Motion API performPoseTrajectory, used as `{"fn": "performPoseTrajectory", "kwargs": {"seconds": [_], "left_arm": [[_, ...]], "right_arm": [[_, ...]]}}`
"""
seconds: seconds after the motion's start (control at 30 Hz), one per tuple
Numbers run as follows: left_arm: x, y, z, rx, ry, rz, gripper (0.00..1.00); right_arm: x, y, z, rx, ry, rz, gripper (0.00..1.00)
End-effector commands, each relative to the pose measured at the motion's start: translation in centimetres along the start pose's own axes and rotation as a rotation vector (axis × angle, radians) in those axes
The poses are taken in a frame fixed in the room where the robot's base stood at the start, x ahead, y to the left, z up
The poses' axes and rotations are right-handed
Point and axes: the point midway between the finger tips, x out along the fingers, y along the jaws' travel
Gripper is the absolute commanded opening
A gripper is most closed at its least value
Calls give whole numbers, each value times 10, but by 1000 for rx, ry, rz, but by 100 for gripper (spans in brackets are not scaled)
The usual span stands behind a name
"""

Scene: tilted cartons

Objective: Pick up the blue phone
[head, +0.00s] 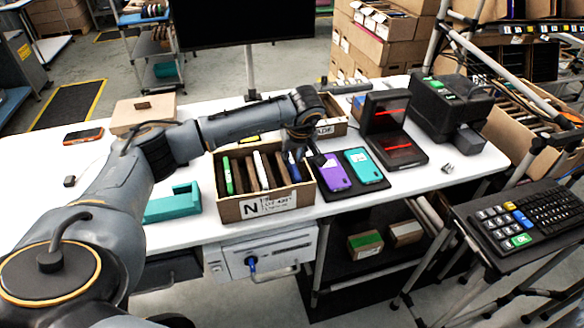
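A brown carton (232,212) marked "N" stands on the white table, with thin items upright between its dividers. A narrow blue item (293,170) stands at its right end; it could be the blue phone seen edge-on. A green item (228,176) and a white item (261,170) stand further left. A teal-blue phone (362,166) lies on a black pad right of the carton, beside a purple phone (333,172). My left gripper (299,154) points down at the carton's right end, close to the blue item. Its fingers are small and dark, so contact and opening are unclear. My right gripper is out of view.
A black device with red-lit strips (405,150) and a dark printer-like box (450,103) stand to the right. A teal holder (172,207) is left of the carton. A keyboard (525,215) is at the far right. The table's left part is mostly clear.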

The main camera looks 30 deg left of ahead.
Motion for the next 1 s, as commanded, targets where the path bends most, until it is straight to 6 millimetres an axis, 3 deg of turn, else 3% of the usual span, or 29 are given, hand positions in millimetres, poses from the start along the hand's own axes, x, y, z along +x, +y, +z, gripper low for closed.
{"fn": "performPoseTrajectory", "kwargs": {"seconds": [0.03,0.2,0.5,0.63,1.0], "left_arm": [[6,0,0,0,-5,-4,25],[29,2,0,-1,-3,-1,25],[36,2,0,0,-1,0,25],[36,2,0,0,-1,0,0],[33,2,-2,-2,0,2,0]], "right_arm": [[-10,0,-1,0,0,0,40],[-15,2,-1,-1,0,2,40],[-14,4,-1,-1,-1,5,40],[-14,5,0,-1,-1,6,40],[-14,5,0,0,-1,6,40]]}}
